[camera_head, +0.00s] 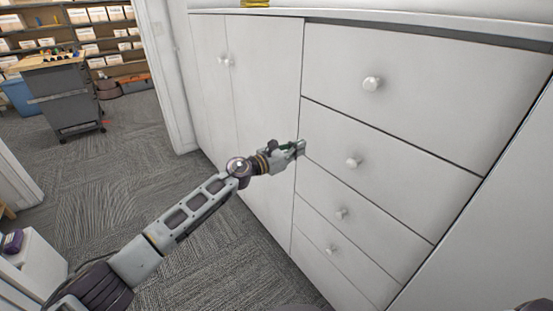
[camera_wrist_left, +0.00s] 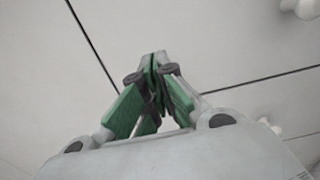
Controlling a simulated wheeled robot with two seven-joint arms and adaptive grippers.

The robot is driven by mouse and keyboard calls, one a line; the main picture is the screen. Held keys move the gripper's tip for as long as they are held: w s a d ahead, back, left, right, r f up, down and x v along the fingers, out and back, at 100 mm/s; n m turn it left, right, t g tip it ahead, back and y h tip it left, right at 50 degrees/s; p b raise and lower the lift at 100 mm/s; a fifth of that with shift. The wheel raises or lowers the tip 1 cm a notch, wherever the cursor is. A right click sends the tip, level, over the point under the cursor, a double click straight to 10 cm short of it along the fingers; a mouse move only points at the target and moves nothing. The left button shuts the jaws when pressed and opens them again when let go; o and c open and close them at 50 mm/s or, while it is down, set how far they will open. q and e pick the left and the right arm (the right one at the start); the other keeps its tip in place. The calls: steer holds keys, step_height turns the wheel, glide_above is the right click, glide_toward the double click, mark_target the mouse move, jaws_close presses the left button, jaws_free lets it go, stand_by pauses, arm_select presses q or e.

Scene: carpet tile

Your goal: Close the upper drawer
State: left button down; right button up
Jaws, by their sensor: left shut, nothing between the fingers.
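The upper drawer (camera_head: 425,85) is the top white front in the column of drawers, with a round white knob (camera_head: 372,83). A dark strip shows along its top edge under the countertop; I cannot tell for sure how far it stands out. My left gripper (camera_head: 302,147) is shut and empty, below and left of the upper drawer's knob, near the left edge of the second drawer (camera_head: 400,165). In the left wrist view its green-padded fingers (camera_wrist_left: 155,62) meet in front of white panels and dark seams. Contact cannot be told. My right gripper is not in view.
More drawers with knobs (camera_head: 341,213) lie below. Tall cabinet doors (camera_head: 262,90) stand left of the drawers, and a white panel (camera_head: 500,220) stands right. The carpet floor (camera_head: 225,260) in front is clear. A grey cart (camera_head: 75,95) and shelves stand far left.

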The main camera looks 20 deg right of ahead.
arm_select(q)
steer(key=p+v, duration=0.1)
steer(key=v, duration=0.8)
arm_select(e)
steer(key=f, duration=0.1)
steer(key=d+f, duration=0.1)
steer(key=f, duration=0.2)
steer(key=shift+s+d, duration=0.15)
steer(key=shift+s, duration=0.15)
arm_select(q)
steer(key=shift+d, duration=0.1)
